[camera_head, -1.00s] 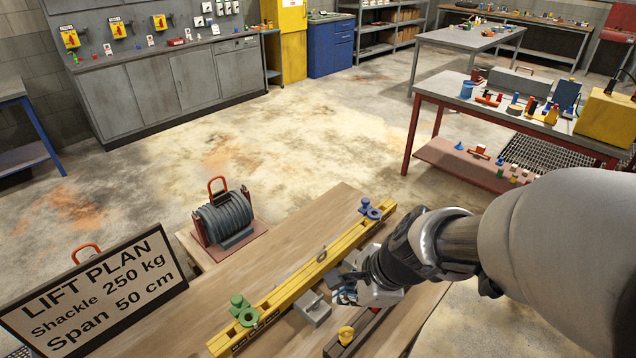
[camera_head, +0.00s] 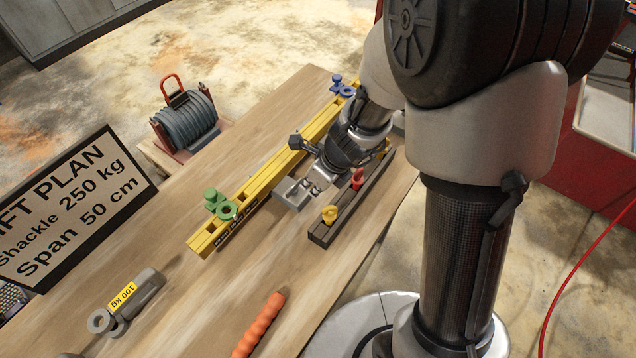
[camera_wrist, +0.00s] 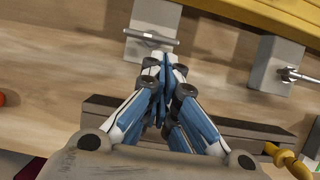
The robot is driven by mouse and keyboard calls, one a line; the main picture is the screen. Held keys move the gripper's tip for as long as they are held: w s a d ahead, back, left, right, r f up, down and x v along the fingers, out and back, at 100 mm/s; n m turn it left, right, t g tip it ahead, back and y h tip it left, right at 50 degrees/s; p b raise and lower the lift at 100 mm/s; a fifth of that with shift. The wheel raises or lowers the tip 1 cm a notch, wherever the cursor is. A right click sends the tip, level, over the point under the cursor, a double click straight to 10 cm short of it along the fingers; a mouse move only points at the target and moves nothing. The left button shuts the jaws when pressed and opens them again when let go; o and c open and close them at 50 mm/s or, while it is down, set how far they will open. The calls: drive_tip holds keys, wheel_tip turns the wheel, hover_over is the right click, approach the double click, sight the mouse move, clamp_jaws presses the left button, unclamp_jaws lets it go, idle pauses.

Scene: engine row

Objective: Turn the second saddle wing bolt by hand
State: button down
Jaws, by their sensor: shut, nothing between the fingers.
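Two grey saddle blocks stand beside the yellow beam (camera_head: 258,187). In the wrist view the left saddle (camera_wrist: 156,15) carries a flat, bar-shaped wing bolt (camera_wrist: 150,37), lying nearly crosswise. The right saddle (camera_wrist: 272,62) has its own wing bolt (camera_wrist: 300,76). My gripper (camera_wrist: 166,62) is shut and empty, its fingertips just below the left wing bolt in the picture; I cannot tell whether they touch it.
A dark rail (camera_head: 326,232) with yellow (camera_head: 329,214) and red (camera_head: 357,179) fittings lies close on the near side. Green (camera_head: 215,200) and blue (camera_head: 338,84) shackles sit at the beam. A 100 kg weight (camera_head: 130,299) and an orange grip (camera_head: 260,325) lie on the bench.

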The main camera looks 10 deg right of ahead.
drive_tip(key=shift+w+a+f, duration=0.15)
drive_tip(key=shift+f, duration=0.35)
drive_tip(key=shift+w+n+g+y+p, duration=0.15)
drive_tip(key=shift+w+n+g+p, duration=0.2)
drive_tip(key=shift+n, duration=0.4)
drive_tip(key=shift+w+n+g+y+p, duration=0.2)
drive_tip(key=shift+n+p, duration=0.2)
drive_tip(key=shift+n, duration=0.35)
